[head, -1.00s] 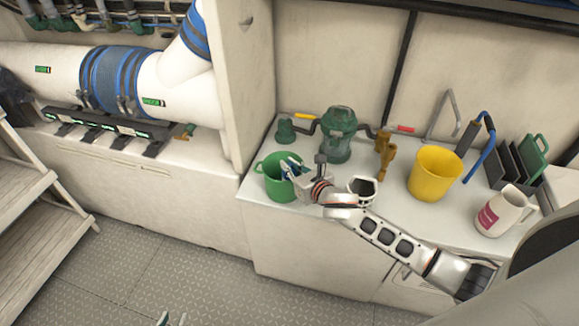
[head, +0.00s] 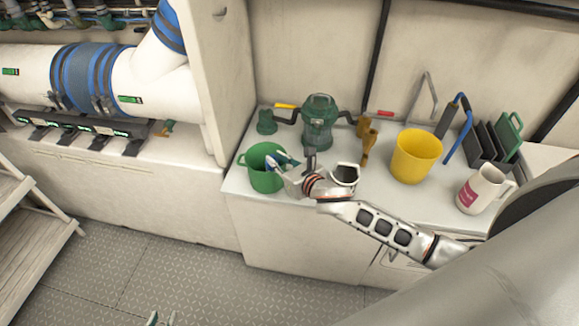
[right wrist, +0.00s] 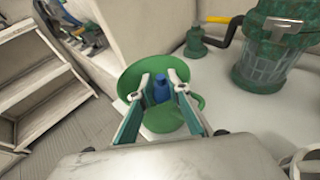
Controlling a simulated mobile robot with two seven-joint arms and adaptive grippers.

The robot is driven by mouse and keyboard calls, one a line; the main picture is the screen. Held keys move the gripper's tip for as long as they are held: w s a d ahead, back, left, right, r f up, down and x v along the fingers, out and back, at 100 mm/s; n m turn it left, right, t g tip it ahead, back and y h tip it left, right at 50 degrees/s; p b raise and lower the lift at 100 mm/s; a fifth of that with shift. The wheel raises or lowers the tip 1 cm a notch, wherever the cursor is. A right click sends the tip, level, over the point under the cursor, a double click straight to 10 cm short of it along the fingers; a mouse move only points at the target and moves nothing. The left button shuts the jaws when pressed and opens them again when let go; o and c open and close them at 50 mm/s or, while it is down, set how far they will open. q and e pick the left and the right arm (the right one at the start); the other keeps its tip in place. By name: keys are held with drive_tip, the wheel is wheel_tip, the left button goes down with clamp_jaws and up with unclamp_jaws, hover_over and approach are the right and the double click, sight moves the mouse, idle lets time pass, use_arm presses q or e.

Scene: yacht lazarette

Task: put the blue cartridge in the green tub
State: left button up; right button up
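The green tub (head: 258,181) stands at the left end of the white counter. My right gripper (head: 279,160) reaches over its rim from the right, with fingers pointing into it. In the right wrist view, the blue cartridge (right wrist: 161,90) shows between the fingers of my right gripper (right wrist: 162,78), against the inside of the green tub (right wrist: 131,79). The fingers stand apart with green visible on both sides of the cartridge; its lower end is hard to make out. The tips of my left gripper (head: 162,318) show at the bottom edge, apart and empty, far from the counter.
A green pump (head: 318,124) with a yellow and a red handle stands behind the tub. A white mug-like container (head: 345,173) is beside my right wrist. A yellow bucket (head: 415,158), a white jug (head: 480,190) and a dark rack (head: 488,145) stand further right.

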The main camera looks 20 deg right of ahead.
drive_tip(key=v, duration=0.8)
drive_tip(key=s+a+f+m+g, duration=0.1)
drive_tip(key=s+f+m, duration=0.7)
drive_tip(key=m, duration=0.9)
drive_tip(key=s+a+f+m+g, duration=0.1)
drive_tip(key=s+f+m+g, duration=0.1)
drive_tip(key=s+f+m, duration=0.6)
drive_tip(key=s+m, duration=0.5)
drive_tip(key=m, duration=0.4)
drive_tip(key=shift+h, duration=0.4)
drive_tip(key=shift+a, duration=0.2)
